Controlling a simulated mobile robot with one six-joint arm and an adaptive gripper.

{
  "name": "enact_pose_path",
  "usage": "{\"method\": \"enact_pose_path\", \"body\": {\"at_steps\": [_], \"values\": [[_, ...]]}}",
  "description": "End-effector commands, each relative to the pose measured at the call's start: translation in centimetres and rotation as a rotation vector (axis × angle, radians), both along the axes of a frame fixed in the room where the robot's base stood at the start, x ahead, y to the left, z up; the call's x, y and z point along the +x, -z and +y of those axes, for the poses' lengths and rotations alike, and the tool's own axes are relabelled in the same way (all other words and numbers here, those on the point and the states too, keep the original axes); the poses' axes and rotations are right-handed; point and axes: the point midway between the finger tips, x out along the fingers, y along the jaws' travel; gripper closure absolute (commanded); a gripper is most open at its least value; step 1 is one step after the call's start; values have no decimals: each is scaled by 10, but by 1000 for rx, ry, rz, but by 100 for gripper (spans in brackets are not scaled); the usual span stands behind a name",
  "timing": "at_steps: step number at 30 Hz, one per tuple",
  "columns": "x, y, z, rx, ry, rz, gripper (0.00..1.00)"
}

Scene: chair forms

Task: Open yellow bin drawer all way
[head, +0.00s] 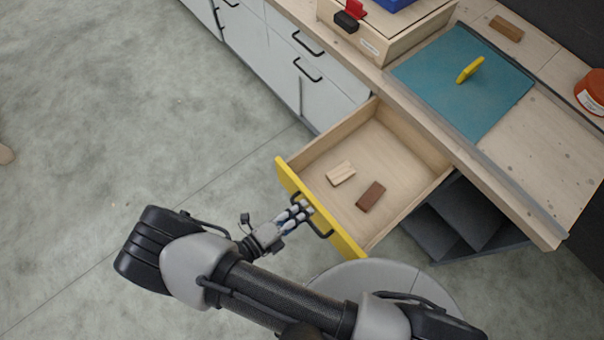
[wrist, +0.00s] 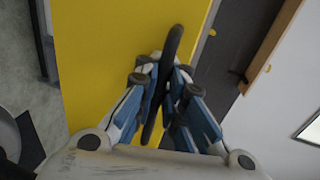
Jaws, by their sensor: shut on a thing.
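The yellow-fronted drawer (head: 346,243) stands pulled well out from under the wooden workbench. Its open wooden inside shows in the head view, with a light wooden block (head: 341,173) and a dark brown block (head: 370,196) lying on its floor. My gripper (head: 303,208) is at the outer side of the yellow front, shut on its dark handle (head: 322,229). In the wrist view the fingers (wrist: 165,85) close around the black handle bar (wrist: 171,50), with the yellow front (wrist: 100,50) behind. Whether the drawer is at its full travel, I cannot tell.
On the workbench are a teal mat (head: 430,80) with a yellow piece (head: 470,69), a wooden box (head: 385,40), a brown block (head: 506,28) and an orange-red container (head: 592,90). Grey cabinets (head: 330,100) stand beside the drawer. Open floor (head: 120,130) lies to the left.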

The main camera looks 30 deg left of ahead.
Motion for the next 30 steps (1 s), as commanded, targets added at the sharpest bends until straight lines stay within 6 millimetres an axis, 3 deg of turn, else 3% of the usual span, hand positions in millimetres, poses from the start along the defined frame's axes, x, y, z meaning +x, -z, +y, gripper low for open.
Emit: {"method": "enact_pose_path", "body": {"at_steps": [1,2,6,17,20,30], "values": [[1,-3,2,1,-3,-7,100],[1,-3,2,1,-3,-7,91],[1,-2,2,1,-4,-6,82],[-4,-2,3,2,-3,-3,82],[-15,-4,7,3,-5,-3,82],[-80,-19,31,3,-6,-3,82]]}}
